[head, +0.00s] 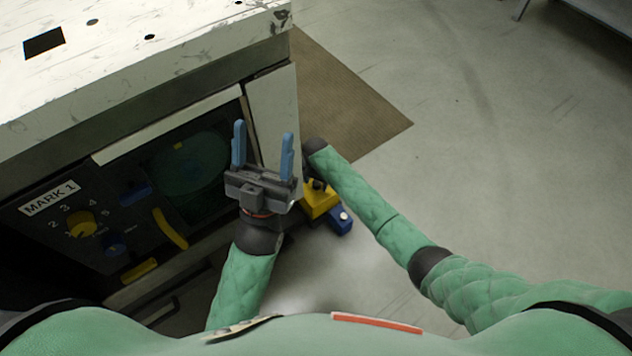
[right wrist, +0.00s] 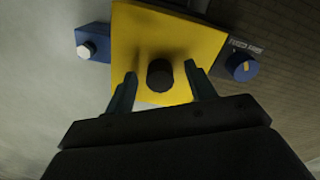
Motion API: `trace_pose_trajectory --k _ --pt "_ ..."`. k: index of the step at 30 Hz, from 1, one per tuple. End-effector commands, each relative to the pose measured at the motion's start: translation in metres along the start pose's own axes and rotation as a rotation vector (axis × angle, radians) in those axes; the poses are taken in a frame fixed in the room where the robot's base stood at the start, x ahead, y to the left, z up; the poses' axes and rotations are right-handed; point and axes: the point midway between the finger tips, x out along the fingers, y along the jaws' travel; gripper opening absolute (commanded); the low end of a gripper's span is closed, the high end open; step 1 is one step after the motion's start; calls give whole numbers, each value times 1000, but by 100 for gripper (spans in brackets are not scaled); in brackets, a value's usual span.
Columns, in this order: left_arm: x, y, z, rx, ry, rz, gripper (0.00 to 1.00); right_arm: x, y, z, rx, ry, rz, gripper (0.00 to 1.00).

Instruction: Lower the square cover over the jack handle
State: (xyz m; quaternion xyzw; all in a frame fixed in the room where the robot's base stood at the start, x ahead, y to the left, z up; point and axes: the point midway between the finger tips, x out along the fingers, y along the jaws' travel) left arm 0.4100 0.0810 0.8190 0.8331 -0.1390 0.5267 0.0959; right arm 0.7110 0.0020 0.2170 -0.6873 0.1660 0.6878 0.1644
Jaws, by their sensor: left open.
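A yellow square-faced piece (right wrist: 200,45) with a dark round knob (right wrist: 160,75) fills the middle of the right wrist view. It shows partly in the head view as a yellow block (head: 320,204), low beside the cabinet. I cannot tell whether it is the square cover. I make out no jack handle. My right gripper (right wrist: 161,80) has its fingers apart, one on each side of the knob, with gaps visible. In the head view its jaws are hidden. My left gripper (head: 262,152) is open and empty, its blue fingers pointing away in front of the cabinet.
A blue block with a white knob (right wrist: 90,48) sticks out left of the yellow piece; a blue knob (right wrist: 242,67) is right of it. The cabinet (head: 115,165) has a dial panel and a scuffed white top. A brown mat (head: 345,100) lies beyond; the floor at right is clear.

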Motion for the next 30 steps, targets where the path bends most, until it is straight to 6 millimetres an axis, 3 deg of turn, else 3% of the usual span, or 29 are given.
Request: trace_pose_trajectory --k 8,21,30 --pt "3 0 -1 0 0 0 61 -9 0 0 0 0 -1 55" --pt "16 0 -8 0 0 0 61 -69 0 0 -1 0 -1 55" --pt "17 0 -8 0 0 0 61 -78 0 0 0 -1 1 55"
